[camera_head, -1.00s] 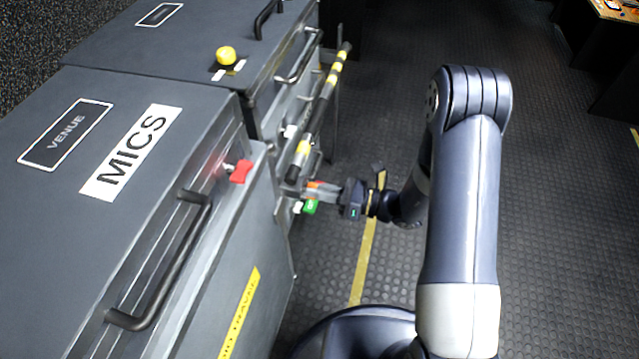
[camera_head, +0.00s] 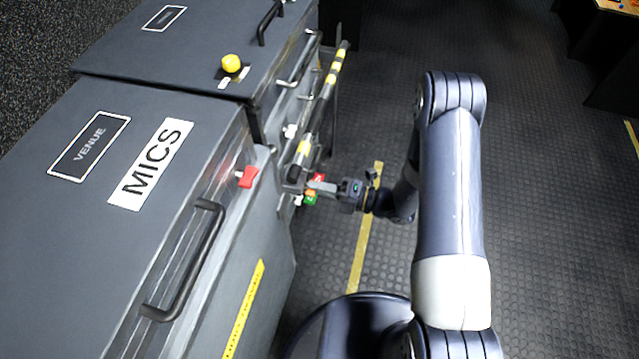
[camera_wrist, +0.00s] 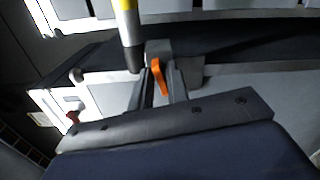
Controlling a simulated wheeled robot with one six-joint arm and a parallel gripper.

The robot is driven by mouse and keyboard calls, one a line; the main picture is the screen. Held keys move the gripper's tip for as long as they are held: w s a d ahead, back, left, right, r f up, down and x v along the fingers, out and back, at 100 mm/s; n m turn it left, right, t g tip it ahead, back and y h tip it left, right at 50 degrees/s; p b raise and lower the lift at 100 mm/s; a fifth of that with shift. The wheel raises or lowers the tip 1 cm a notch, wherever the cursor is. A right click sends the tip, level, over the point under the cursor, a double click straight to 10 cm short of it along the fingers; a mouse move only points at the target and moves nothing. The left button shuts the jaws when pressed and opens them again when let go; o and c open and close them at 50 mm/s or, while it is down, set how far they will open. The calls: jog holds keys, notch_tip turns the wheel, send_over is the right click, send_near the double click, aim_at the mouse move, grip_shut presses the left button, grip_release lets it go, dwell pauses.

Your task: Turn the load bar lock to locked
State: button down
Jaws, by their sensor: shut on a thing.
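The load bar (camera_head: 325,95), dark with yellow bands, runs along the front of the cases; its near end also shows in the wrist view (camera_wrist: 130,35). The lock's orange lever (camera_wrist: 161,76) sits by the bar's end, between my two fingers. My gripper (camera_head: 314,186) is shut on this lever, and its fingers (camera_wrist: 161,88) stand on either side of it. In the head view the fingers mostly hide the lever. A red marker (camera_head: 318,178) shows just above the fingers and a green marker (camera_head: 310,198) just below.
A grey case labelled MICS (camera_head: 150,165) stands at the left, with a black handle (camera_head: 190,260) and a red latch (camera_head: 247,176). A second case behind it carries a yellow knob (camera_head: 231,63). The dark studded floor (camera_head: 550,230) at the right is clear.

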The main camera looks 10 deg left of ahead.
jog(key=shift+m+p, duration=0.4)
jog(key=shift+m, duration=0.8)
jog(key=shift+f, duration=0.1)
jog(key=c, duration=1.6)
grip_release()
jog(key=shift+o, duration=0.2)
jog(key=shift+d, duration=0.1)
jog(key=d, duration=1)
jog(key=shift+s+d+p, duration=0.3)
jog(key=shift+s+d, duration=0.05)
jog(key=shift+s, duration=0.05)
jog(key=a, duration=1.1)
jog(key=shift+w+b, duration=0.3)
jog(key=shift+w, duration=0.1)
